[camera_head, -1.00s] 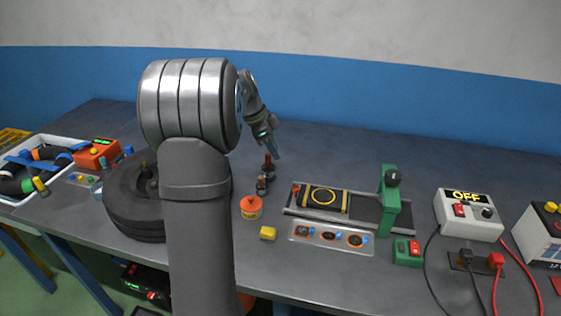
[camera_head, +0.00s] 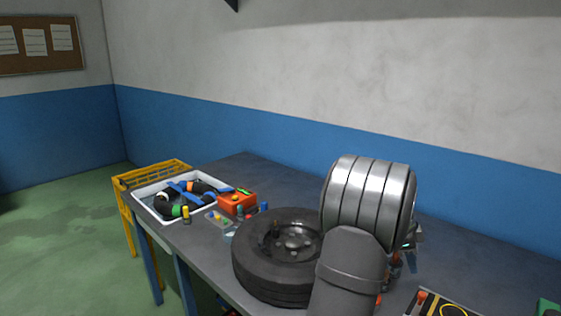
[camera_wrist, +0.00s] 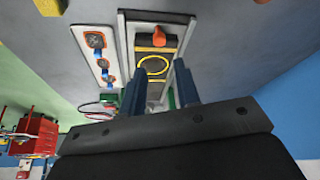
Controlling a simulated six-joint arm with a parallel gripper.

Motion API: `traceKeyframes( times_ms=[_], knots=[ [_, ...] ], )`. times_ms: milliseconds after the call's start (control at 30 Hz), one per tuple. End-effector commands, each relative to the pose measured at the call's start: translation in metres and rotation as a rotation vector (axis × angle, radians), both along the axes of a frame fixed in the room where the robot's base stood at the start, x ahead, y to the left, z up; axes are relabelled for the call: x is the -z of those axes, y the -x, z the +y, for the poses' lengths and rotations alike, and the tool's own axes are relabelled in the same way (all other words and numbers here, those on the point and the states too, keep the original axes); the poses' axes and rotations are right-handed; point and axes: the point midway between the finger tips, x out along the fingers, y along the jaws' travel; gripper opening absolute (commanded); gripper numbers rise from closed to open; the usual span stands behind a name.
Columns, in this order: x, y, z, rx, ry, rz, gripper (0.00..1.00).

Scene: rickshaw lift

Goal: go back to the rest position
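My gripper (camera_wrist: 159,82) shows in the wrist view with its two dark blue fingers apart and nothing between them. Beyond the fingers lies the rail fixture with a black pad (camera_wrist: 150,83) bearing a yellow ring. In the head view my gripper is mostly hidden behind my own silver arm link; only a small part shows at its right side. It is above the workbench (camera_head: 460,250).
A black tyre on a wheel (camera_head: 262,272) lies beside my arm. A white tray (camera_head: 150,206) with a coloured tube and an orange box (camera_head: 237,203) stand to its left. The back of the bench is clear.

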Motion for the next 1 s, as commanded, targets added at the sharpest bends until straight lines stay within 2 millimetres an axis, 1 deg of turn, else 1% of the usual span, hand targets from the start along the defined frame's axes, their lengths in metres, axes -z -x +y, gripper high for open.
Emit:
traceKeyframes(
  times_ms=[33, 300, 500, 700, 1000],
  knots=[
    [0.011, 0.003, -0.004, 0.002, -0.002, 0.003, 0.3],
    [0.06, 0.011, -0.023, 0.002, -0.001, 0.003, 0.3],
    [0.088, 0.015, -0.034, 0.002, -0.001, 0.002, 0.3],
    [0.101, 0.017, -0.04, 0.001, 0.001, 0.001, 0.3],
    [0.102, 0.018, -0.041, 0.001, 0.001, 0.001, 0.3]
  ],
)
